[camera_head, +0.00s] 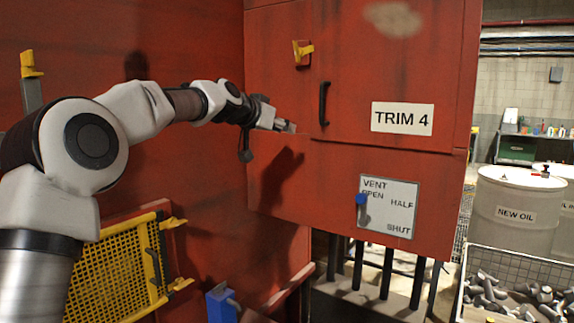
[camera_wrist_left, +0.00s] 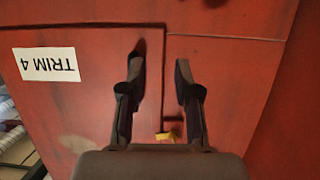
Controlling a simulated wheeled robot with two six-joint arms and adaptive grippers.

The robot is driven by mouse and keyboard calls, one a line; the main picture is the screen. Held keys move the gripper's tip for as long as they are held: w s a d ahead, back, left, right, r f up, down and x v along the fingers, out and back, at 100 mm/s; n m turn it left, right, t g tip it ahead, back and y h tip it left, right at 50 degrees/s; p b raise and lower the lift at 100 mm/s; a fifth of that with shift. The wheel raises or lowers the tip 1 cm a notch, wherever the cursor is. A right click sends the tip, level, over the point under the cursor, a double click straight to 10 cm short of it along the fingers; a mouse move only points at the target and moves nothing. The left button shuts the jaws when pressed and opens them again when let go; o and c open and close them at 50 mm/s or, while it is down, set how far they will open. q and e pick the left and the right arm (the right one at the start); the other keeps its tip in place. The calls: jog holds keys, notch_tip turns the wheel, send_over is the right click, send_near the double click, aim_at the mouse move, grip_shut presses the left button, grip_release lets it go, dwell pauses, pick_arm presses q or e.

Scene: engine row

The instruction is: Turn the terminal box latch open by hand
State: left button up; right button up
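The terminal box door (camera_head: 390,60) is red, labelled TRIM 4, and looks closed. Its yellow latch (camera_head: 303,52) sits on a small red mount near the door's upper left edge. In the left wrist view the picture is upside down, and the latch (camera_wrist_left: 166,136) shows low between the finger bases, partly hidden. My left gripper (camera_head: 286,126) is below and left of the latch, apart from it. The left wrist view shows its two fingers (camera_wrist_left: 158,75) spread with nothing between the tips. My right gripper is not in view.
A black door handle (camera_head: 323,103) stands right of my left gripper. A VENT plate (camera_head: 388,207) with a blue-knobbed lever (camera_head: 361,200) is below. A yellow mesh guard (camera_head: 115,270) and blue box (camera_head: 221,303) are lower left. Drums (camera_head: 515,190) and a wire bin (camera_head: 520,262) stand right.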

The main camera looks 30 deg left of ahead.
pick_arm(q)
notch_tip(320, 180, down, 9)
jog(key=w+d+g, duration=0.1)
jog(key=shift+w+d+g, duration=0.3)
jog(key=shift+w+d, duration=0.05)
jog(key=shift+d, duration=0.05)
jog(key=shift+d+f, duration=0.1)
jog(key=shift+f, duration=0.05)
